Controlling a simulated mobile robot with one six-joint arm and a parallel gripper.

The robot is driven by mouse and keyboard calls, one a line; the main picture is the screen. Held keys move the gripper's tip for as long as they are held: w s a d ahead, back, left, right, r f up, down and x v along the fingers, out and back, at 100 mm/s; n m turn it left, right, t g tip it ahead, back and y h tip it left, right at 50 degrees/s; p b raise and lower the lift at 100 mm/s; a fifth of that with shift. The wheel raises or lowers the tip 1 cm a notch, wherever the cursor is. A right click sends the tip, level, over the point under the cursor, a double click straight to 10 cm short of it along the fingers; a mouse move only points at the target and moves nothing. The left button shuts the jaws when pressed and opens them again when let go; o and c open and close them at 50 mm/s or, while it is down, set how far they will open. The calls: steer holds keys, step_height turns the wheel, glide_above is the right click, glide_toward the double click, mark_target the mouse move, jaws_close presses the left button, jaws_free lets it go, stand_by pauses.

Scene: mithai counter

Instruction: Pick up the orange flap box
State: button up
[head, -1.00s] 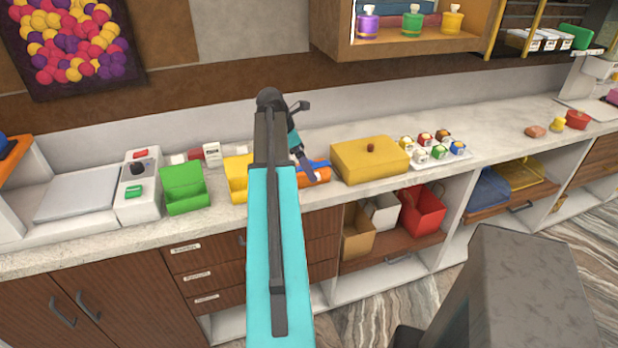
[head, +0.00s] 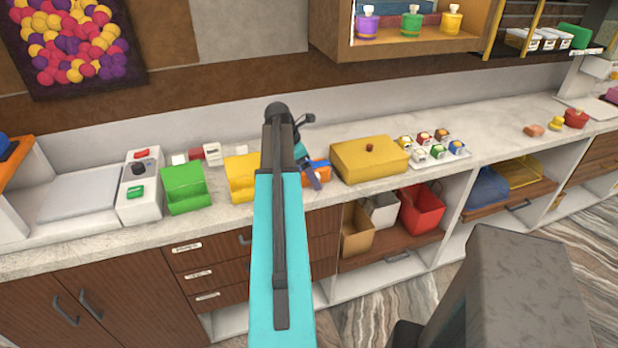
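The orange flap box (head: 322,170) sits on the counter, between the yellow open box and the large yellow lidded box. Its orange side and some blue show; its left part is hidden behind my arm. My gripper (head: 314,180) points down at the left front of the orange box, overlapping it in the picture. I cannot tell whether it touches the box. The fingers are small and seen nearly edge-on, so their opening does not show.
A green open box (head: 186,190) and a yellow open box (head: 242,180) stand to the left. A yellow lidded box (head: 368,158) stands close on the right, beside a tray of small jars (head: 432,150).

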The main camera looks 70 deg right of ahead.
steer(key=shift+c, duration=0.4)
steer(key=c, duration=1.1)
steer(key=shift+r, duration=0.2)
steer(key=shift+r+b, duration=0.8)
steer(key=shift+r, duration=0.8)
steer(key=shift+s+a+r+b, duration=0.25)
steer(key=shift+s+a+b, duration=0.3)
steer(key=shift+s+a, duration=1.3)
steer(key=shift+s+a+r+b, duration=0.25)
steer(key=shift+s+a+b, duration=0.25)
steer(key=shift+s+a, duration=1.4)
steer(key=shift+s+a+r+b, duration=0.25)
steer(key=shift+s+a+b, duration=0.55)
steer(key=shift+s, duration=1.8)
steer(key=shift+a, duration=0.25)
